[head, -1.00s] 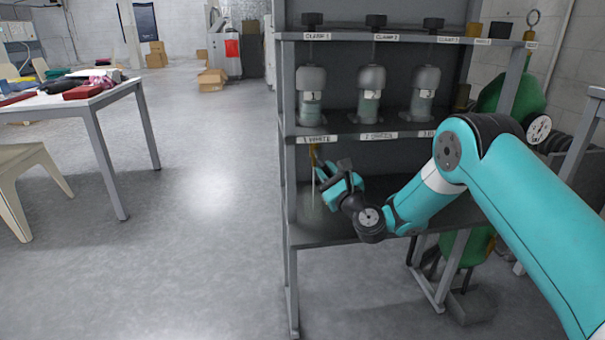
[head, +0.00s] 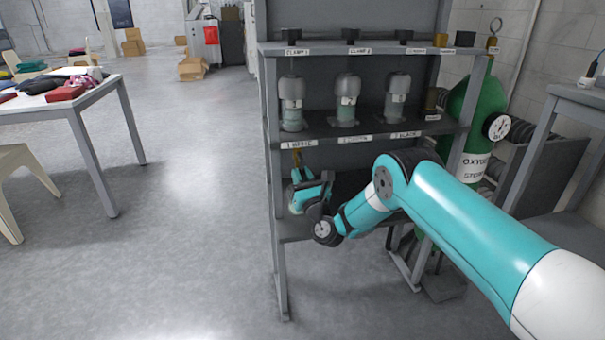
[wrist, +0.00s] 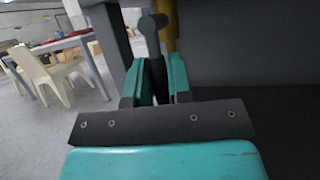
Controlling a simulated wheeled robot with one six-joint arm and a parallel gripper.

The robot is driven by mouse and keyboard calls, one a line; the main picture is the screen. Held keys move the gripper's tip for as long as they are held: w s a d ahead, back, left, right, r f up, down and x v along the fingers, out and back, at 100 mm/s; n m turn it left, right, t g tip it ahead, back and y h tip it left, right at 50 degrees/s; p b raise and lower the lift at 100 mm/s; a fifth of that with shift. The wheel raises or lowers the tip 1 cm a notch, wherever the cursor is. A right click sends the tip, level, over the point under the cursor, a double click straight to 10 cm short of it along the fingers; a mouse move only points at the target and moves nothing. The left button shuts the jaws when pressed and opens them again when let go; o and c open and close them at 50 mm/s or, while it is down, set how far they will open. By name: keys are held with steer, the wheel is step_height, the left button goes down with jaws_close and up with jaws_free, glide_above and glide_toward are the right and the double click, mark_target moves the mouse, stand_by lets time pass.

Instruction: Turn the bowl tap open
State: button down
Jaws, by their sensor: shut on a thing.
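The bowl tap's brass part (head: 297,157) hangs under the left end of the middle shelf; it also shows in the wrist view (wrist: 171,28). A dark grey lever with a rounded end (wrist: 152,35) stands in front of the brass in the wrist view. My gripper (wrist: 158,80) is shut on this lever, with a teal finger on each side. In the head view my gripper (head: 298,180) is just below the brass part, over the lower shelf's left end. My gripper and wrist hide most of the tap there, and I cannot see a bowl.
The grey rack (head: 273,190) has a post close to the gripper's left. Several grey canisters (head: 345,100) stand on the middle shelf above. A green oxygen cylinder (head: 480,120) is at the right. A cluttered table (head: 95,85) stands left, with open floor between.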

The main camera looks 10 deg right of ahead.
steer(key=shift+f, duration=0.15)
steer(key=c, duration=1.3)
jaws_free()
steer(key=shift+c, duration=0.2)
steer(key=b+v, duration=1.7)
steer(key=b, duration=1.9)
steer(key=shift+s, duration=0.25)
steer(key=shift+d, duration=0.1)
